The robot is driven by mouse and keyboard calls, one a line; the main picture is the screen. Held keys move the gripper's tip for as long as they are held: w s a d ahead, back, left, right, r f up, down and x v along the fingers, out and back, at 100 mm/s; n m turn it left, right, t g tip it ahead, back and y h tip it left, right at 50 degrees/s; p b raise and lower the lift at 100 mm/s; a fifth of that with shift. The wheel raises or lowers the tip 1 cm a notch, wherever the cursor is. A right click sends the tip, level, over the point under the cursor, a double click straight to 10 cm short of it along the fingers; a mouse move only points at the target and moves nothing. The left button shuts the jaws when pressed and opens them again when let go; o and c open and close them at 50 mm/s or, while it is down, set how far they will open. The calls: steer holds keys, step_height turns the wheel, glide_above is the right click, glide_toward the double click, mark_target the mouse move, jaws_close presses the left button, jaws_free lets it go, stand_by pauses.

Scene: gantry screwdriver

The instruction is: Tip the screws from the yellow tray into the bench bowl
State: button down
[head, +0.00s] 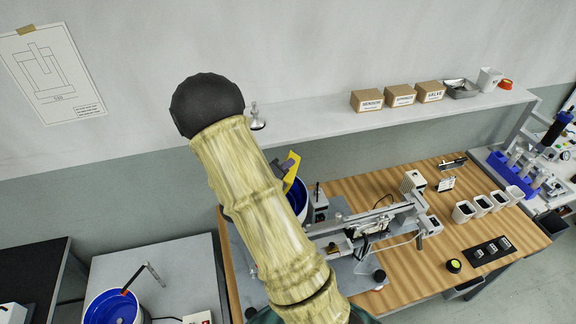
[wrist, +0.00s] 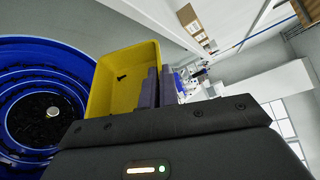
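The yellow tray (wrist: 122,62) is in my gripper (wrist: 158,88), whose two grey fingers are closed at the tray's right side in the wrist view. A small dark screw (wrist: 122,77) shows against the tray's inside; whether more lie lower is hidden. In the head view the tray (head: 291,174) is steeply tilted above the blue bench bowl (head: 303,207), with my gripper (head: 285,163) at its upper edge. My arm covers much of that bowl. The wrist view shows the stepped blue bowl (wrist: 62,58) beside the tray, with many dark pieces in its bottom.
A screwdriver gantry (head: 370,222) stands right of the bowl on the wooden bench (head: 400,188). Several white cups (head: 482,205) stand further right. A shelf (head: 340,125) with cardboard boxes (head: 400,95) runs behind. Another blue bowl (head: 112,308) stands on the left table.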

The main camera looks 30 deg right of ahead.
steer(key=shift+r, duration=0.15)
steer(key=shift+w+a+n+h+p, duration=0.45)
steer(key=shift+w+a+n, duration=0.15)
steer(key=shift+n, duration=0.35)
steer(key=shift+w+a+n+h+p, duration=0.45)
steer(key=shift+w+a+n, duration=0.1)
steer(key=shift+n, duration=0.4)
step_height(320, 180, up, 6)
steer(key=w+a+n+h+p, duration=0.1)
steer(key=w+a+n+p, duration=0.1)
steer(key=p, duration=0.4)
steer(key=shift+n+t, duration=0.3)
steer(key=shift+n, duration=0.6)
steer(key=shift+w, duration=0.1)
steer(key=shift+r+m+g+y, duration=0.15)
steer(key=shift+r+m+y, duration=0.1)
steer(key=shift+m, duration=0.7)
steer(key=shift+r+m+g+y, duration=0.1)
steer(key=shift+r+m+y, duration=0.2)
steer(key=shift+m, duration=0.6)
steer(key=shift+r+m+g+y, duration=0.15)
steer(key=shift+r+m+y, duration=0.1)
steer(key=shift+m, duration=0.7)
